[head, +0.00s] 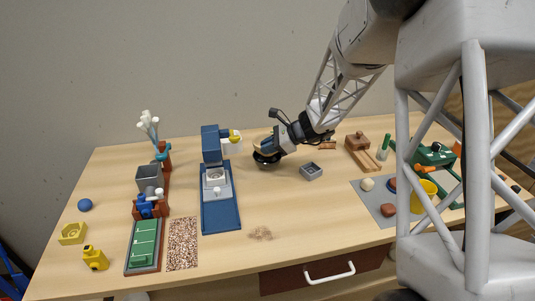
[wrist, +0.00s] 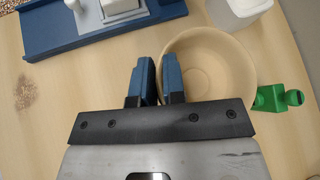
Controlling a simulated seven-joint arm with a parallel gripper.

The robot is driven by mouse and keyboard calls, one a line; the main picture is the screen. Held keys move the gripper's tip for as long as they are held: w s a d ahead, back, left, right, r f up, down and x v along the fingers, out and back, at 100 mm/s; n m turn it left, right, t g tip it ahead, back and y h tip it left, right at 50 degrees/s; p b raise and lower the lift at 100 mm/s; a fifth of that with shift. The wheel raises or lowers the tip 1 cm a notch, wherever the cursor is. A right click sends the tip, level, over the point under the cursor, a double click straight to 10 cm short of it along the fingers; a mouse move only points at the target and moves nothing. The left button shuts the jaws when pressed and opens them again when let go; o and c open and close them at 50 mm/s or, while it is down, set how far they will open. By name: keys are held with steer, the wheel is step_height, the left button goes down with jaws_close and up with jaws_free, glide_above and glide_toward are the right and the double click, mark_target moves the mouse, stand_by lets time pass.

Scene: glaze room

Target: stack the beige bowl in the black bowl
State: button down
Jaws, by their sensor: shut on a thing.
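My gripper (wrist: 158,72) has its two blue fingers close together on the near-left wall of the beige bowl (wrist: 212,70), with the rim between them. The bowl opens toward the wrist camera and its inside looks empty. In the head view my gripper (head: 266,147) is low over the black bowl (head: 266,160), which stands on the table right of the blue machine. The beige bowl is mostly hidden there by the gripper. The black bowl does not show in the wrist view. I cannot tell whether the two bowls touch.
The blue machine (head: 221,210) stands to the left, with a white container (wrist: 245,10) near its head. A small green object (wrist: 277,99) lies beside the beige bowl. The table's front middle is mostly clear.

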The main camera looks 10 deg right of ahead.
steer(key=shift+f, duration=1.4)
steer(key=c, duration=1.2)
jaws_free()
steer(key=shift+f, duration=0.1)
steer(key=shift+v, duration=6.05)
